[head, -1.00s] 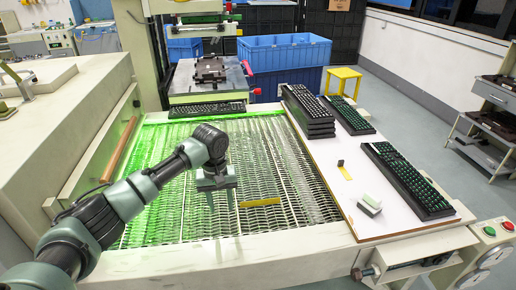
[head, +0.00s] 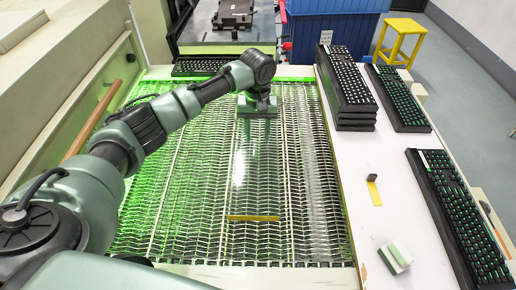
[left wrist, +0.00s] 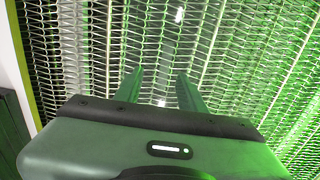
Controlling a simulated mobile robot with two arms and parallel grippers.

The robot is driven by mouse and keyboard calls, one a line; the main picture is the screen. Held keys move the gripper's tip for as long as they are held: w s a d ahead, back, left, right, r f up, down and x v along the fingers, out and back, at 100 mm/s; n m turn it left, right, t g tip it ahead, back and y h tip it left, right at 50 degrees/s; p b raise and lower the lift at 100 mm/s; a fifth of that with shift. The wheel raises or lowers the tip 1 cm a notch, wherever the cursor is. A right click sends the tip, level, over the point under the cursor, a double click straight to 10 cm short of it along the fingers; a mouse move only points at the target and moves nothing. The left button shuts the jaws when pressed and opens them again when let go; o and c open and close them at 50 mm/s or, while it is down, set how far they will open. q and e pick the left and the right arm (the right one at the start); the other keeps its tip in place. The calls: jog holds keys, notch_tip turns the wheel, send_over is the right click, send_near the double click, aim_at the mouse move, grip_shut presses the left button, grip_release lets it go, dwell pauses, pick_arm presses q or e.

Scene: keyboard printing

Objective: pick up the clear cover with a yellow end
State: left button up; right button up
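The clear cover shows mainly by its yellow end (head: 252,218), a thin strip lying flat across the mesh belt (head: 190,200). Its see-through part is hard to make out against the mesh. My left gripper (head: 257,122) is over the far part of the mesh, beyond the yellow end and apart from it. In the left wrist view its two fingers (left wrist: 160,85) are spread with only mesh between them, and the yellow end does not show there. My right gripper is not in view.
A white board (head: 345,160) at the right holds stacked keyboards (head: 348,90), single keyboards (head: 462,215), a small yellow strip with a black block (head: 374,190) and a white-green block (head: 395,257). Another keyboard (head: 200,66) lies beyond the mesh. A wooden bar (head: 92,122) runs along the left.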

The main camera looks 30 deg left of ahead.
aim_at(255, 147)
pick_arm(q)
jog(key=shift+s+a+f, duration=0.1)
jog(key=shift+s+f, duration=0.15)
jog(key=shift+f, duration=0.15)
jog(key=f, duration=0.3)
jog(key=f+p, duration=0.1)
jog(key=shift+a+f, duration=0.25)
jog(key=shift+f, duration=0.1)
grip_shut()
